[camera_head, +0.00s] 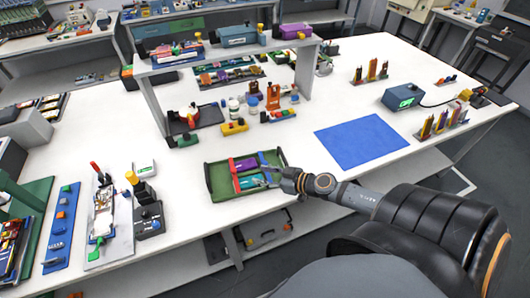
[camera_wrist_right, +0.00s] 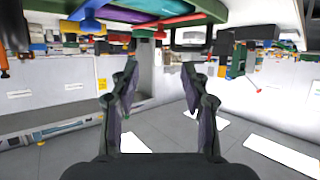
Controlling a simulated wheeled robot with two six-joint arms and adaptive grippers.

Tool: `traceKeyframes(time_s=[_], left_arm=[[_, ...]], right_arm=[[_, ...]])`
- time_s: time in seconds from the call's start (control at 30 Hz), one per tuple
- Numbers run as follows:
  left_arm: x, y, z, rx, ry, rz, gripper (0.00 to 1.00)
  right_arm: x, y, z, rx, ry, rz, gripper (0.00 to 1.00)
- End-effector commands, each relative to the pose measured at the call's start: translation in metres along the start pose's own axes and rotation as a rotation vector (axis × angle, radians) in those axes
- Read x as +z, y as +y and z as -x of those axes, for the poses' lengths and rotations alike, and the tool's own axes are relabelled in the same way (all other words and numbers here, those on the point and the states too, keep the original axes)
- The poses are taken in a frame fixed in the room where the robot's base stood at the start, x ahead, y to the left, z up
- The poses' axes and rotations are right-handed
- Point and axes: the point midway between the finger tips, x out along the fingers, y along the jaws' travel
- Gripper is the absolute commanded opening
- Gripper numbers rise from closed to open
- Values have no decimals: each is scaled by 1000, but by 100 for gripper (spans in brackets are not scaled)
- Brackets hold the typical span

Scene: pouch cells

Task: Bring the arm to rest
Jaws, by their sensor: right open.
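My right arm comes in from the right in the head view. Its gripper (camera_head: 270,172) is at the right side of a green tray (camera_head: 217,190) on the white bench. In the right wrist view the gripper (camera_wrist_right: 160,88) is open, with nothing between its fingers. The tray holds a purple pouch (camera_head: 245,164), a blue-green pouch (camera_head: 250,182) and a red piece. The gripper partly covers the tray's right side, and I cannot tell whether it touches the tray. My left gripper is not in view.
A blue mat (camera_head: 360,141) lies on the bench to the right of the tray. A raised shelf (camera_head: 205,61) stands behind it. A black device with a yellow knob (camera_head: 147,212) stands to the left. A teal box (camera_head: 403,97) is at the back right.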

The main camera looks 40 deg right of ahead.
Motion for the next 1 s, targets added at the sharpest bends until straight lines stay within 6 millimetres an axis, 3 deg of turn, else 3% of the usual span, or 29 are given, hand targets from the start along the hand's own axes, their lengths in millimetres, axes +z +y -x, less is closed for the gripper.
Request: traceKeyframes(time_s=[0.73,0.83,0.9,1.0], left_arm=[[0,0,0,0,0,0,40],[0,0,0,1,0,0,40],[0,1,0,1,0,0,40],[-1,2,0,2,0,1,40]], right_arm=[[-6,2,3,32,22,-2,46],[-33,13,3,187,110,-10,46],[-50,29,11,380,142,-34,46],[-44,45,33,641,30,-97,46]])
